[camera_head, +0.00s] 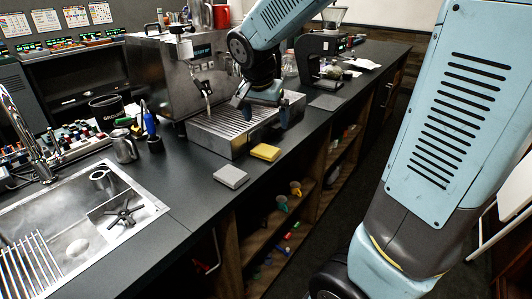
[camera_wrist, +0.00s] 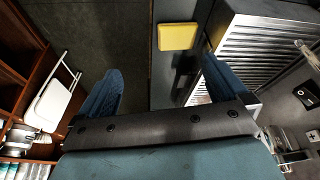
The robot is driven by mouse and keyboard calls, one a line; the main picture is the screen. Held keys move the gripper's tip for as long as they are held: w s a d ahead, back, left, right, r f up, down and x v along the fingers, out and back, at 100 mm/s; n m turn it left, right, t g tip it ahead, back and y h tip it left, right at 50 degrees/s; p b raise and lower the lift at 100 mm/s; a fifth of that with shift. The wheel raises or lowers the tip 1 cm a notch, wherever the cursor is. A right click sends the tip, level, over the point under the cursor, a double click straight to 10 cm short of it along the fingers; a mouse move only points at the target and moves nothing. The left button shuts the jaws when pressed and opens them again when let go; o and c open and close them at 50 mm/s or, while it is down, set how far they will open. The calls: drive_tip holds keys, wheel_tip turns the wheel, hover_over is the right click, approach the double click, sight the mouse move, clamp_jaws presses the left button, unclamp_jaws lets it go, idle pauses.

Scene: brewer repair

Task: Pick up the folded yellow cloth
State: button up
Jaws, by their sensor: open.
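The folded yellow cloth (camera_head: 265,152) lies flat on the dark counter, just in front of the brewer's metal drip tray. It also shows in the wrist view (camera_wrist: 177,36) near the top, beyond my fingertips and between their lines, closer to the right finger. My gripper (camera_head: 266,117) is above the drip tray's front edge in the head view, up and behind the cloth. Its two blue fingers (camera_wrist: 158,85) are spread wide with nothing between them. The gripper does not touch the cloth.
A grey folded cloth (camera_head: 231,177) lies left of the yellow one. The espresso machine (camera_head: 188,75) with its slatted drip tray (camera_head: 225,128) stands behind. A sink (camera_head: 84,228) is at left, a grinder (camera_head: 322,58) at right. Open shelves (camera_head: 285,215) sit below the counter edge.

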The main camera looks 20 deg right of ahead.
drive_tip(key=w+a+f+m, duration=0.1)
drive_tip(key=w+a+f, duration=0.1)
drive_tip(key=w+f, duration=0.15)
drive_tip(key=h, duration=0.1)
approach(263, 152)
drive_tip(key=shift+m, duration=0.4)
drive_tip(key=x, duration=0.8)
drive_tip(key=shift+f, duration=0.15)
drive_tip(key=shift+c, duration=0.4)
drive_tip(key=c, duration=0.7)
